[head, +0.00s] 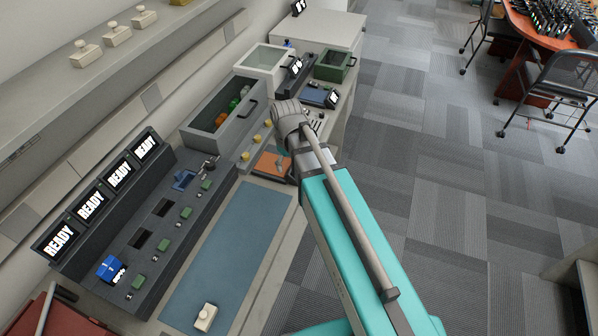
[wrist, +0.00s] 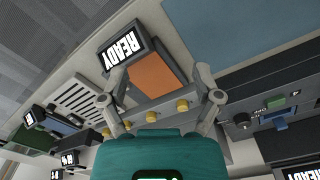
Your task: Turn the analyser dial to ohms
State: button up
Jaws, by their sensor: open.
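In the wrist view my gripper (wrist: 161,72) is open and empty, its two fingers spread over an orange pad (wrist: 160,82). The pad also shows in the head view (head: 268,163), where my arm hides most of the gripper. A small screen reading READY (wrist: 121,48) stands at the pad's edge. Several yellow knobs (wrist: 182,106) sit in a row on a grey panel beside the pad, between the fingers in the picture; they also show in the head view (head: 257,138). I cannot tell which part is the analyser dial, and no ohms marking is legible.
A dark rack (head: 150,215) with several READY screens and a blue radio (head: 111,268) stands at the left. A grey bin (head: 218,112), a white bin (head: 264,60) and a green bin (head: 334,66) stand farther back. A blue mat (head: 230,245) has much clear space.

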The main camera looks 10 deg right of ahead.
jog(key=shift+s+d+f+m+b, duration=0.3)
jog(key=shift+s+d+m, duration=0.2)
jog(key=shift+d, duration=0.25)
jog(key=shift+s+d+f+m+b, duration=0.15)
jog(key=shift+s+d+f+m, duration=0.3)
jog(key=shift+d, duration=0.25)
jog(key=shift+s+r, duration=0.1)
jog(key=s+d+m, duration=0.4)
jog(key=s+d, duration=0.1)
jog(key=d, duration=0.1)
jog(key=shift+s, duration=0.15)
dwell(0.5)
jog(key=c, duration=0.3)
jog(key=shift+c, duration=0.2)
